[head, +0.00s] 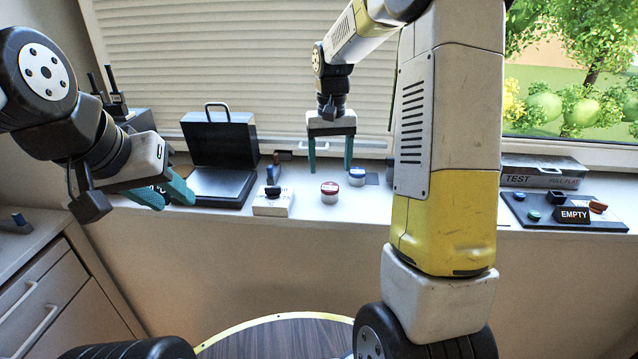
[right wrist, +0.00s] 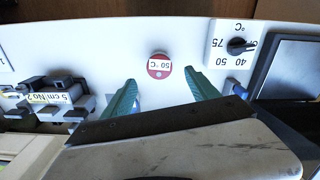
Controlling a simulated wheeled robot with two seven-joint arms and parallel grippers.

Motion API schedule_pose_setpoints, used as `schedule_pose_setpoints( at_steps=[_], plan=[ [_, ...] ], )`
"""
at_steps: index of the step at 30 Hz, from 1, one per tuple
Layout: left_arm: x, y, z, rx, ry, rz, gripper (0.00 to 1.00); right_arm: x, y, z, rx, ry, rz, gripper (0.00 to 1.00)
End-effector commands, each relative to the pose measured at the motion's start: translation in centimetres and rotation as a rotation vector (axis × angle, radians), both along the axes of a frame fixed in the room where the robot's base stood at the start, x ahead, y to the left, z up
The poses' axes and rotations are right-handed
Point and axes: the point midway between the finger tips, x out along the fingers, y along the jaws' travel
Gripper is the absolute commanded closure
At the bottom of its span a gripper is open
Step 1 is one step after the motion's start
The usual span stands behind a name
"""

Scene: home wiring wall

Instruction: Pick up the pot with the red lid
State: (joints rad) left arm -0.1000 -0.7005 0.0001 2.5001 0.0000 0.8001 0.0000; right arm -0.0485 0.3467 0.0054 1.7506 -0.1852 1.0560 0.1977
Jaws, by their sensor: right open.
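The pot with the red lid (head: 330,193) is a small white round pot standing on the windowsill ledge. A similar pot with a blue lid (head: 357,177) stands just behind and to the right. My right gripper (head: 331,164) points down, open, with its teal fingers apart and nothing seen between them; it also shows in the right wrist view (right wrist: 163,85). My left gripper (head: 168,194) hangs at the left; its finger gap is unclear.
A white dial box (head: 272,203) stands left of the red-lidded pot. A dark panel marked EMPTY (head: 573,214) and a grey TEST box (head: 545,172) lie at the right. A round wooden table (head: 285,338) is below.

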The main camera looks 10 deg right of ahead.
Motion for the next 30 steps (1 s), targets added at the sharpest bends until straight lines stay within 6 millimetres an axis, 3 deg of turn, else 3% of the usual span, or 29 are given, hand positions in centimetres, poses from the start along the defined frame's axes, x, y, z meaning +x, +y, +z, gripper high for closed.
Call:
schedule_pose_setpoints(
  at_steps=[16, 26, 30],
  plan=[
    [0.0, 0.0, 0.0, 0.000, 0.000, 0.000, 0.64, 0.1, -0.1, -7.0, -0.001, 0.007, -0.001, 0.31],
    [0.0, 0.0, 0.0, 0.000, 0.000, 0.000, 0.64, 0.1, -0.1, -7.9, -0.001, 0.004, -0.001, 0.31],
    [0.0, 0.0, 0.0, 0.000, 0.000, 0.000, 0.64, 0.1, -0.1, -7.9, -0.001, 0.004, 0.000, 0.57]
  ],
)
